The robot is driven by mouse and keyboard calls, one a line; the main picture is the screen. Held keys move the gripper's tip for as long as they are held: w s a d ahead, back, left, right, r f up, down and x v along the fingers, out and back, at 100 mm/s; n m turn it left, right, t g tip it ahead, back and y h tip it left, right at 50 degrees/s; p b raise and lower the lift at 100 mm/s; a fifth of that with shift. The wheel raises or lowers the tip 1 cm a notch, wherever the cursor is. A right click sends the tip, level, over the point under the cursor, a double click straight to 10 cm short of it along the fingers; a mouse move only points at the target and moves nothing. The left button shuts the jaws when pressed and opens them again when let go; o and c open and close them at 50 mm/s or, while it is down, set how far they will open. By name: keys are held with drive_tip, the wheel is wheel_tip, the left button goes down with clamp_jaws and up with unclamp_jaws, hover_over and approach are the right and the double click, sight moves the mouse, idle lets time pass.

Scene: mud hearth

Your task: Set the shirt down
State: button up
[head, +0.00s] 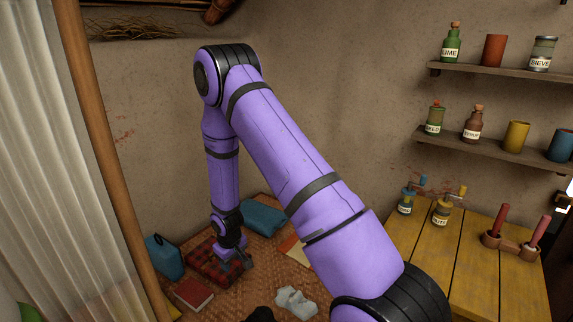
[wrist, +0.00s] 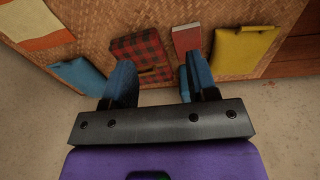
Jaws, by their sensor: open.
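The shirt looks to be the folded red-and-black plaid cloth (head: 207,268), lying flat on the woven mat between a red book and a blue folded cloth. It also shows in the wrist view (wrist: 140,46), just beyond my fingers. My gripper (head: 240,262) points down at the plaid cloth's right side in the head view and hides part of it. In the wrist view my gripper (wrist: 160,82) has its two blue-faced fingers well apart, with nothing held between them. I cannot tell whether a finger touches the cloth.
A red book (head: 193,293), a blue folded cloth (head: 263,217) and a teal bag (head: 164,257) lie close around it. A yellow item (wrist: 243,50) lies past the book. A wooden table (head: 450,265) stands right; a curtain (head: 35,150) and pole (head: 100,150) stand left.

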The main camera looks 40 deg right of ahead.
drive_tip(key=s+a+r+m+t, duration=0.1)
drive_tip(key=s+r, duration=0.2)
drive_tip(key=r, duration=1.3)
drive_tip(key=s+a+r+t, duration=0.1)
drive_tip(key=s+r, duration=0.3)
drive_tip(key=r, duration=1.3)
drive_tip(key=s+a+r+t, duration=0.1)
drive_tip(key=s+r, duration=0.6)
drive_tip(key=s, duration=0.4)
drive_tip(key=s+a+r+t, duration=0.1)
drive_tip(key=s+r, duration=0.6)
drive_tip(key=s, duration=0.5)
drive_tip(key=shift+r+m+y, duration=0.15)
drive_tip(key=shift+m+y, duration=0.15)
drive_tip(key=shift+o, duration=0.8)
drive_tip(key=shift+s+a, duration=0.1)
drive_tip(key=shift+s, duration=0.15)
drive_tip(key=shift+w, duration=0.1)
